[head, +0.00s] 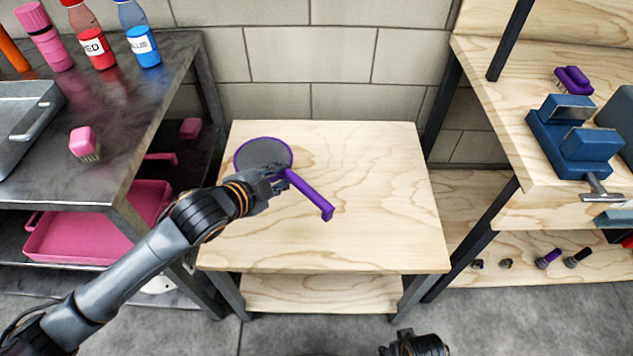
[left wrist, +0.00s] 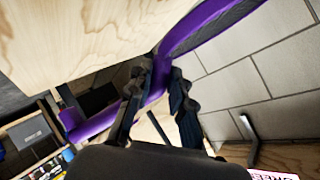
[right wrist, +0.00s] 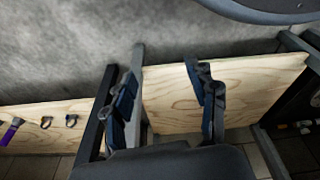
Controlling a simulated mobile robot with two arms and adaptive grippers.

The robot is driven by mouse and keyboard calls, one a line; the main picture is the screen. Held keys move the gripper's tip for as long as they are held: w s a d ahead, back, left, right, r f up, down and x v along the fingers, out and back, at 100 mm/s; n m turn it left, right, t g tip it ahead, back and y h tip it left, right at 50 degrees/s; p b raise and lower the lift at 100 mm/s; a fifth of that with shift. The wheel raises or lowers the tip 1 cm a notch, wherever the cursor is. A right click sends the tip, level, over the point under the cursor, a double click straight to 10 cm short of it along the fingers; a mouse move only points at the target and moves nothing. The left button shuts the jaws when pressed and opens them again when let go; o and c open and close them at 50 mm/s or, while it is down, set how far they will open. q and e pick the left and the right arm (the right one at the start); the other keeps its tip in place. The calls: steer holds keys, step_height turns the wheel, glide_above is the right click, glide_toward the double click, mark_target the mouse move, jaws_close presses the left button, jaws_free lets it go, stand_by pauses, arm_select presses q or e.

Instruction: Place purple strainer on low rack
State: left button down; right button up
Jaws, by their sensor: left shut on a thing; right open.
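The purple strainer (head: 310,194) has a round grey mesh with a purple rim and a long purple handle. My left gripper (head: 277,180) is shut on it where the handle meets the rim. It is over the back left of the small wooden table; whether it touches the top is unclear. The strainer's rim (left wrist: 205,22) and handle (left wrist: 95,125) also show in the left wrist view. My right gripper (right wrist: 160,95) is open and empty. The low rack cannot be told for certain; a low wooden shelf (head: 320,293) lies under the small table.
The wooden table top (head: 370,230) is otherwise bare. A metal shelf unit at left holds bottles (head: 92,45), a pink brush (head: 84,143) and a pink tray (head: 75,245). A wooden bench at right holds a blue vise (head: 575,140), with small tools on its lower shelf (head: 510,275).

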arm_select(q)
steer(key=b+x, duration=0.1)
steer(key=x, duration=0.3)
steer(key=f+b+x, duration=0.1)
steer(key=x, duration=0.4)
steer(key=b+x, duration=0.1)
steer(key=x, duration=0.3)
steer(key=shift+a+f, duration=0.15)
steer(key=shift+f, duration=0.2)
steer(key=shift+w+f+b, duration=0.2)
steer(key=shift+f+b, duration=0.1)
steer(key=shift+f, duration=0.05)
steer(key=f, duration=0.1)
steer(key=f+b, duration=0.1)
steer(key=f, duration=0.1)
steer(key=shift+d, duration=0.2)
arm_select(e)
step_height(320, 180, up, 17)
steer(key=w+t, duration=0.1)
steer(key=w, duration=0.1)
steer(key=shift+f, duration=0.2)
arm_select(q)
steer(key=shift+f, duration=0.15)
steer(key=shift+f, duration=0.5)
steer(key=c, duration=1.2)
jaws_free()
arm_select(e)
steer(key=shift+s+r, duration=0.1)
steer(key=shift+r, duration=0.3)
